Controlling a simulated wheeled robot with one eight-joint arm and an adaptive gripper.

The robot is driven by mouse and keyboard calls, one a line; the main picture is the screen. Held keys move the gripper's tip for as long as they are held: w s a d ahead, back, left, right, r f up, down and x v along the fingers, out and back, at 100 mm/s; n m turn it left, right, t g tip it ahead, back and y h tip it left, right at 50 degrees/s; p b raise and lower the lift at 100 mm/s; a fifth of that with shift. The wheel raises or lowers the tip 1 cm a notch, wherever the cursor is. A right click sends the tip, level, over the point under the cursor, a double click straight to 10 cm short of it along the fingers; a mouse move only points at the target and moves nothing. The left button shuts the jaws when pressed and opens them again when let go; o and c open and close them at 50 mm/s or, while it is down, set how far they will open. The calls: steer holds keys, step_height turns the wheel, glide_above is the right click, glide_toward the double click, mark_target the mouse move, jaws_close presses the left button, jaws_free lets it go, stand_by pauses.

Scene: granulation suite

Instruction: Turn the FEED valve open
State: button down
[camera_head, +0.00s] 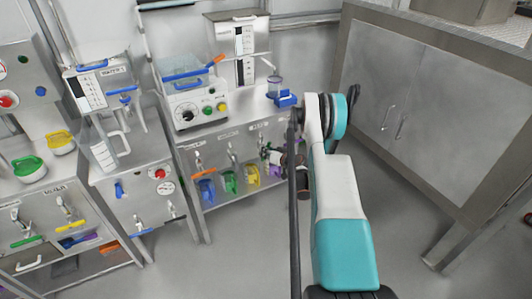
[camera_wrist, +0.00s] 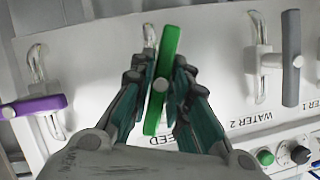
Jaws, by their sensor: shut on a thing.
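The FEED valve's green bar handle (camera_wrist: 161,80) stands nearly upright in the wrist view, its top leaning a little right. It sits in front of a grey panel, with a metal pipe behind its top. The partly covered FEED label (camera_wrist: 167,140) is just below. My gripper (camera_wrist: 160,82) is shut on the green handle, one finger on each side.
In the wrist view, a purple handle (camera_wrist: 33,106) lies crosswise at left, and a grey handle (camera_wrist: 291,58) stands upright at right near WATER 2. In the head view, a large steel cabinet (camera_head: 400,100) stands right; floor is clear in front.

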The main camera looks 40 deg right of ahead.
steer(key=shift+a+n+h, duration=0.1)
steer(key=shift+n+h, duration=0.6)
steer(key=shift+n, duration=0.4)
steer(key=shift+n+g+h, duration=0.3)
steer(key=shift+n+g, duration=0.1)
steer(key=c, duration=1.5)
jaws_free()
steer(key=shift+c, duration=0.2)
steer(key=shift+r, duration=0.15)
step_height(320, 180, up, 10)
steer(key=shift+f, duration=0.1)
